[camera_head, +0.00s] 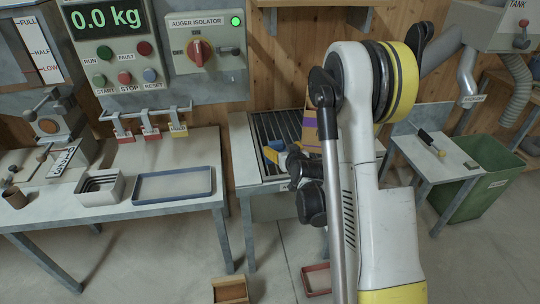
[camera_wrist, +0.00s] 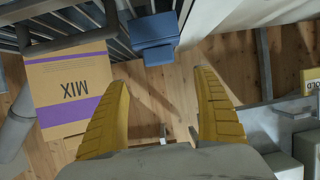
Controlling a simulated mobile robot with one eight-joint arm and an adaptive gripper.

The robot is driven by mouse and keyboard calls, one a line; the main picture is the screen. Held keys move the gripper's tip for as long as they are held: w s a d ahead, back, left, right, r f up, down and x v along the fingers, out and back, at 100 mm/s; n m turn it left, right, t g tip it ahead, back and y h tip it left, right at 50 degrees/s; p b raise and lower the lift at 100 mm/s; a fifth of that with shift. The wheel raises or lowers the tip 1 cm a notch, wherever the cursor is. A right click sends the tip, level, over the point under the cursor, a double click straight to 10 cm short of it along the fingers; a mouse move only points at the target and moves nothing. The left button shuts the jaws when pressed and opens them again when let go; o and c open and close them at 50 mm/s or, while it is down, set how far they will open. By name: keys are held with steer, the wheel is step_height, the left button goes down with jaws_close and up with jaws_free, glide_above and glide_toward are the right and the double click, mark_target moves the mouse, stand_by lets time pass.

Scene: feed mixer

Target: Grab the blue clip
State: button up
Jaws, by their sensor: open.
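A small blue block-like piece, which looks like the blue clip (camera_wrist: 153,38), is at the top middle of the wrist view, by the dark slats of a rack. A bit of blue (camera_head: 278,145) also shows in the head view beside my gripper; the rest is hard to make out. My gripper (camera_wrist: 160,78) has its two yellow fingers spread wide with nothing between them. The clip is beyond the fingertips, apart from them. In the head view my gripper (camera_head: 270,155) is over the slatted table, partly hidden by my arm.
A cardboard box marked MIX (camera_wrist: 72,88) stands close to the left finger. The slatted table (camera_head: 240,150) has raised edges. A blue-rimmed tray (camera_head: 173,184) and a grey holder (camera_head: 101,187) are on the left bench. A green bin (camera_head: 480,185) stands right.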

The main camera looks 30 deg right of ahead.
mark_target(276, 144)
steer(key=x, duration=0.4)
steer(key=shift+w+d+f+b, duration=0.15)
steer(key=shift+d+b, duration=0.05)
steer(key=shift+b, duration=0.1)
steer(key=b+x, duration=0.1)
steer(key=x, duration=0.1)
steer(key=b+x, duration=0.1)
steer(key=x, duration=0.2)
steer(key=shift+a+f+b, duration=0.15)
steer(key=shift+f+b, duration=0.2)
steer(key=shift+w, duration=0.15)
steer(key=shift+r, duration=0.1)
steer(key=c, duration=1)
